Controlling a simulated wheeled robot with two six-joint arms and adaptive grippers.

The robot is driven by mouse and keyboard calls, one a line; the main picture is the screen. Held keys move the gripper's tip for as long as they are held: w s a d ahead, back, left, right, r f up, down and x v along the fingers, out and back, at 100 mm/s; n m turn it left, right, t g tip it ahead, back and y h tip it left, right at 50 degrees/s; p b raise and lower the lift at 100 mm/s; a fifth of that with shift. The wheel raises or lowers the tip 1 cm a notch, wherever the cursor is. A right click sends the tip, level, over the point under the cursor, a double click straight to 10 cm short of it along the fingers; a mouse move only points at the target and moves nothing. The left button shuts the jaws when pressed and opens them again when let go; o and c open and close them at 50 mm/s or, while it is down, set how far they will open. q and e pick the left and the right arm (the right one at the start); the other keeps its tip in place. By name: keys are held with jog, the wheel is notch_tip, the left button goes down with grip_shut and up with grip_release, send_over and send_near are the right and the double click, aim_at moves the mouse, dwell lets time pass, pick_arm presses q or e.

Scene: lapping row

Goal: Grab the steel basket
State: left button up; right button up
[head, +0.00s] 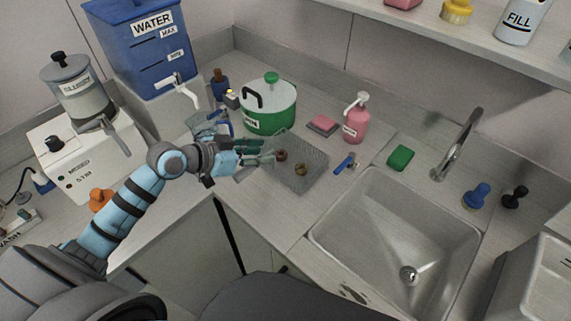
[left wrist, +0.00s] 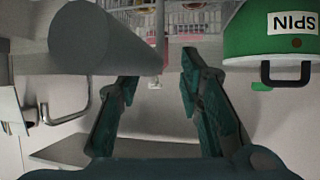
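The steel basket (head: 313,163) is a shallow grey mesh tray on the counter in the head view, with two small brownish round items (head: 301,169) in it. Mesh also shows at the top of the left wrist view (left wrist: 190,22). My left gripper (head: 272,153) reaches in from the left, over the basket's near-left side. Its dark green fingers are apart in the left wrist view (left wrist: 157,82), with no object clearly held between them. Whether a finger touches the basket I cannot tell. My right gripper is not in view.
A green SPIN pot (head: 270,119) stands just behind the basket. A pink sponge (head: 322,125), a pink pump bottle (head: 356,120) and a blue tool (head: 345,163) are beside it. The sink (head: 398,239) is to the right. A blue water tank (head: 140,45) stands back left.

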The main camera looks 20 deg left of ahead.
aim_at(269, 152)
pick_arm(q)
jog(key=shift+x, duration=1.75)
jog(key=shift+r, duration=0.1)
grip_shut()
